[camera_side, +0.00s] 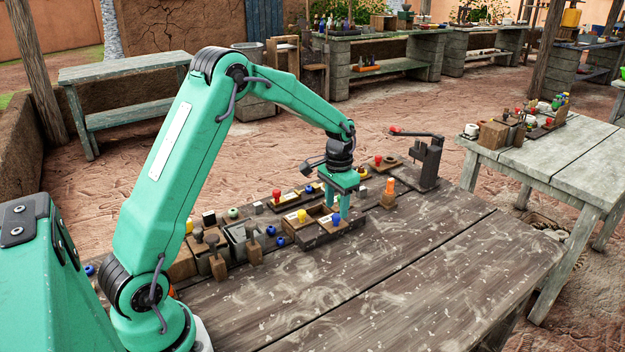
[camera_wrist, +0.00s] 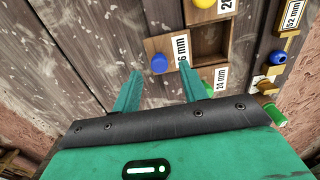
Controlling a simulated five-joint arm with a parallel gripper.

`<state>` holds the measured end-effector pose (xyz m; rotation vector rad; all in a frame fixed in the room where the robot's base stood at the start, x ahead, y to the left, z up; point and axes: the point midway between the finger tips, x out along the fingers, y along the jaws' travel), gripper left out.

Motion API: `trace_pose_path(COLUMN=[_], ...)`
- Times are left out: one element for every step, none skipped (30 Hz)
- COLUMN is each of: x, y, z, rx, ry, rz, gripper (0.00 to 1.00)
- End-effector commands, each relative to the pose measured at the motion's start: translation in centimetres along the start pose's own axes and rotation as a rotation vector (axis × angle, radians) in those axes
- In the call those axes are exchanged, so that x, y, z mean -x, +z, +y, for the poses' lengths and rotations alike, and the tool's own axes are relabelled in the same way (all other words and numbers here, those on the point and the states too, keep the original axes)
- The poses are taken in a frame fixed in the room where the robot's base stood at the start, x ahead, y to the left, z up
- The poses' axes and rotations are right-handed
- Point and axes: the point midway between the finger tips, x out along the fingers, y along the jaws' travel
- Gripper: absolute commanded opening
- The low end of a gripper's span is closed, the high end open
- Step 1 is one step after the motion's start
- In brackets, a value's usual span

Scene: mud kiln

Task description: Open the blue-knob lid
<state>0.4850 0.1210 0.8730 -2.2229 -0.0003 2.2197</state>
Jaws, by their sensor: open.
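The blue knob (camera_wrist: 159,63) stands on a square wooden lid (camera_wrist: 160,45), which lies flat beside a white label ending in "6 mm". The knob also shows in the side view (camera_side: 336,218), on the right part of the low wooden box. My gripper (camera_wrist: 161,69) is open and empty, its two green fingers pointing down. In the wrist view the knob appears between the fingertips, with space on both sides. In the side view my gripper (camera_side: 338,206) is just over the lid; I cannot tell whether a finger touches the knob.
A yellow knob (camera_side: 301,215) is to the left on the same box. An open compartment (camera_wrist: 208,42) lies beside the blue-knob lid. An orange-topped piece (camera_side: 388,190) and a dark lever stand (camera_side: 428,160) are to the right. The table front (camera_side: 370,290) is clear.

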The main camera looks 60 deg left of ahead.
Motion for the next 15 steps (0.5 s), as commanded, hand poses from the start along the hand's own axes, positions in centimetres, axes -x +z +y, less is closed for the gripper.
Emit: trace_pose_path(x=[0.8,1.2,1.7,2.1,2.5,3.0,3.4,3.8,4.2,4.4,4.7,4.9,5.1,5.2,5.4], y=[0.0,-0.1,-0.1,-0.1,-0.1,-0.1,0.0,-0.1,-0.1,-0.1,0.0,-0.1,-0.1,-0.1,0.0], z=[0.0,0.0,0.0,0.0,0.0,0.0,0.0,0.0,0.0,0.0,0.0,0.0,0.0,0.0,0.0], rx=[0.000,0.000,0.000,0.000,0.000,0.000,0.000,0.000,0.000,0.000,0.000,0.000,0.000,0.000,0.000], ry=[0.000,-0.001,-0.001,-0.001,-0.001,-0.001,-0.001,-0.001,-0.001,-0.001,0.000,0.000,0.000,0.000,0.000], rz=[0.002,0.003,0.003,0.003,0.003,0.003,0.003,0.003,0.003,0.002,0.002,0.002,0.002,0.002,0.001], gripper=[0.43,0.43,0.43,0.43,0.43,0.43,0.43,0.43,0.43,0.43,0.43,0.43,0.43,0.43,0.43])
